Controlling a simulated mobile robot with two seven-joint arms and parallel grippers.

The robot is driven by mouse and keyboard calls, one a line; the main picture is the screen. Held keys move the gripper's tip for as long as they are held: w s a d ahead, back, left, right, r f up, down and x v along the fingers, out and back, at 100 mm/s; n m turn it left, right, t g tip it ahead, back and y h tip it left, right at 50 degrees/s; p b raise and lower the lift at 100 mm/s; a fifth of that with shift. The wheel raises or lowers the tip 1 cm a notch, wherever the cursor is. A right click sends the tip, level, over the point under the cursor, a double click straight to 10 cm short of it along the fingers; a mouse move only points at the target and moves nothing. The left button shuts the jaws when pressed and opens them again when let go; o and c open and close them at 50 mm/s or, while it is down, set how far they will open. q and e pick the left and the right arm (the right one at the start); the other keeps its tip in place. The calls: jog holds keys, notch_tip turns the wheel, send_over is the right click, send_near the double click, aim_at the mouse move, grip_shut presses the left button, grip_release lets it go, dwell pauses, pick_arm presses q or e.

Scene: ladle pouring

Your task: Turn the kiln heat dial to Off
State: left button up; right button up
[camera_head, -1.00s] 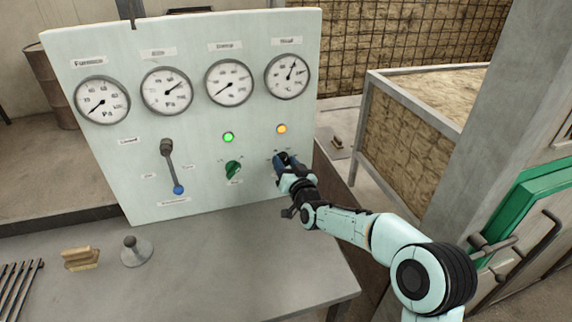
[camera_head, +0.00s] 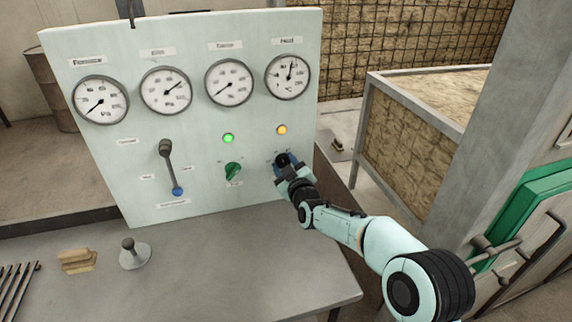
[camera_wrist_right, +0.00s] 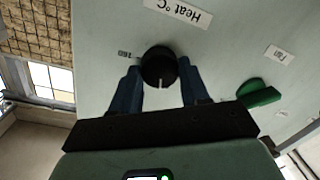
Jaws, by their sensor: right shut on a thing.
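The heat dial (camera_wrist_right: 159,66) is a round black knob with a white pointer line, below the "Heat °C" label in the right wrist view. Its pointer faces the bottom of that view, toward my gripper's palm. In the head view the dial (camera_head: 282,159) is mostly covered by my gripper, at the lower right of the pale panel (camera_head: 120,180). My right gripper (camera_wrist_right: 160,76) has its blue fingers on either side of the dial, shut on it. A "160" mark shows left of the dial in the wrist view; no Off mark is readable. My left gripper is not in view.
A green fan dial (camera_head: 233,171) and a blue-tipped lever (camera_head: 171,168) sit left of the heat dial. A green lamp (camera_head: 228,138), an amber lamp (camera_head: 282,129) and several gauges are above.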

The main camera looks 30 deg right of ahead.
jog(key=n+p, duration=0.1)
jog(key=n, duration=0.1)
jog(key=shift+a+r+n, duration=0.1)
jog(key=shift+n, duration=0.3)
jog(key=n+p, duration=0.2)
jog(key=n, duration=0.2)
jog(key=shift+a, duration=0.1)
jog(key=n+p, duration=0.2)
jog(key=n, duration=0.2)
jog(key=shift+w+h, duration=0.1)
jog(key=shift+h, duration=0.3)
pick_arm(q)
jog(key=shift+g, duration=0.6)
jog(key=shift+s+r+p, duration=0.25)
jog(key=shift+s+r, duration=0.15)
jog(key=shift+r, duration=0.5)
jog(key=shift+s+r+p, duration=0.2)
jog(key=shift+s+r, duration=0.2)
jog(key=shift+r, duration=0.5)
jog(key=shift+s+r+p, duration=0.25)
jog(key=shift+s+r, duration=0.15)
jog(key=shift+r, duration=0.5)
pick_arm(e)
jog(key=shift+f+n, duration=0.2)
jog(key=shift+n, duration=1)
jog(key=shift+h, duration=0.3)
jog(key=o, duration=1.1)
jog(key=shift+c, duration=0.2)
